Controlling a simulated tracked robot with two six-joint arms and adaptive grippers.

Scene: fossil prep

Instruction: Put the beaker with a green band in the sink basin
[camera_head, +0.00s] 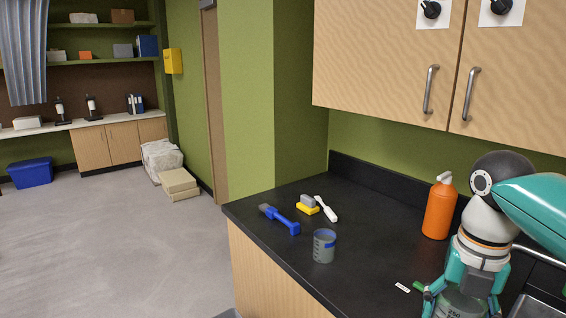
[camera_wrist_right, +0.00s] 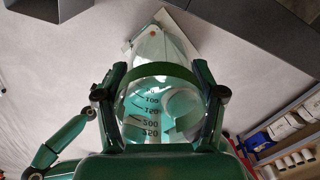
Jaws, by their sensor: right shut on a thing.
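My right gripper (camera_head: 462,298) is at the lower right of the head view, shut around a clear beaker (camera_head: 456,311) with volume marks. Only part of the beaker shows there; the picture's bottom edge cuts it off. In the right wrist view the beaker (camera_wrist_right: 150,108) sits between the two fingers of my right gripper (camera_wrist_right: 163,88), and its green band (camera_wrist_right: 165,70) is clear to see. The sink basin (camera_head: 540,306) is at the lower right corner of the head view, right of the gripper and mostly out of frame. My left gripper is not in view.
A beaker with a blue band (camera_head: 324,246) stands on the black counter (camera_head: 368,250). Behind it lie a blue-handled brush (camera_head: 281,220), a yellow-and-grey brush (camera_head: 307,205) and a white brush (camera_head: 327,209). An orange bottle (camera_head: 439,210) stands behind the gripper. A small label (camera_head: 403,287) lies left of it.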

